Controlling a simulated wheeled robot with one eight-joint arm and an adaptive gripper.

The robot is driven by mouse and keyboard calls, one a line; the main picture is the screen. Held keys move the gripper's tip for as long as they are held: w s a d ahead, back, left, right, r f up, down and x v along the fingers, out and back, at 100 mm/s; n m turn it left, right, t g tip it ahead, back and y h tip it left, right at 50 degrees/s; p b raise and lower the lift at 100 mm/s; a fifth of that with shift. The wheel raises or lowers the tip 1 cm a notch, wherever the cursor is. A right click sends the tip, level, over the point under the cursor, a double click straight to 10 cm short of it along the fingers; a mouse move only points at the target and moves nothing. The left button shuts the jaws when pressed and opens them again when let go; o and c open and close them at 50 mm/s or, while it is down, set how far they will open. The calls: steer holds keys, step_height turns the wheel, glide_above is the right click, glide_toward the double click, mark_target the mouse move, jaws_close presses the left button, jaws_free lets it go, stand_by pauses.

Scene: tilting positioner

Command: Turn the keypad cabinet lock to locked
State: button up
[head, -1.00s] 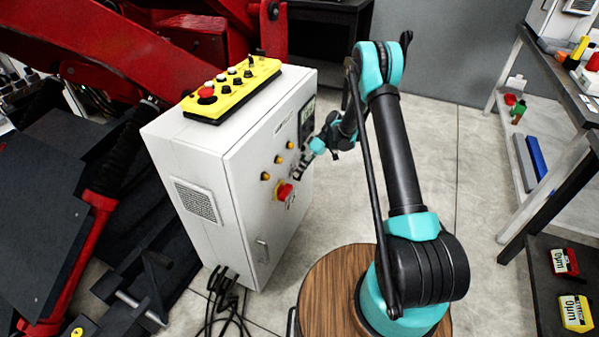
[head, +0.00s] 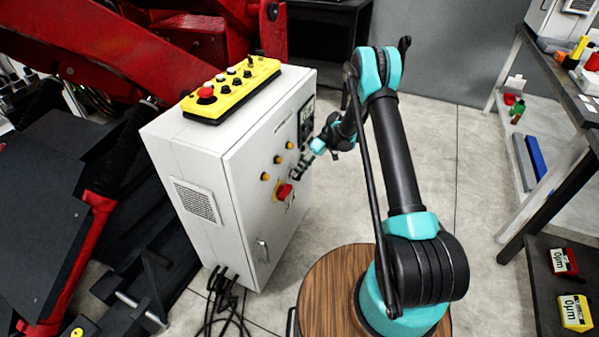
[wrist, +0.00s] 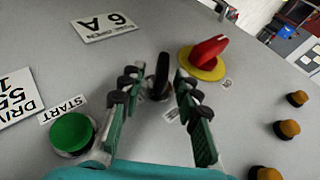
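The white control cabinet (head: 240,160) stands left of my arm, its door facing my gripper. My gripper (wrist: 157,88) is open at the door, with one green, black-padded finger on each side of a small black upright knob (wrist: 162,68). The knob has a round base on the panel, and a gap shows between it and the fingers. I cannot read a lock label on it. In the head view my gripper (head: 298,171) hides the knob. A red rotary switch on a yellow disc (wrist: 205,55) sits just right of the fingers; it also shows in the head view (head: 284,191).
A green START button (wrist: 72,133) is left of the fingers. Several orange buttons (wrist: 288,129) line the right. A dark display (head: 306,118) and a metal door handle (head: 262,250) are on the door. A yellow control box (head: 232,90) lies on top.

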steer(key=v, duration=0.7)
steer(key=shift+r, duration=0.2)
steer(key=shift+w+d+f, duration=0.1)
steer(key=shift+w+d, duration=0.1)
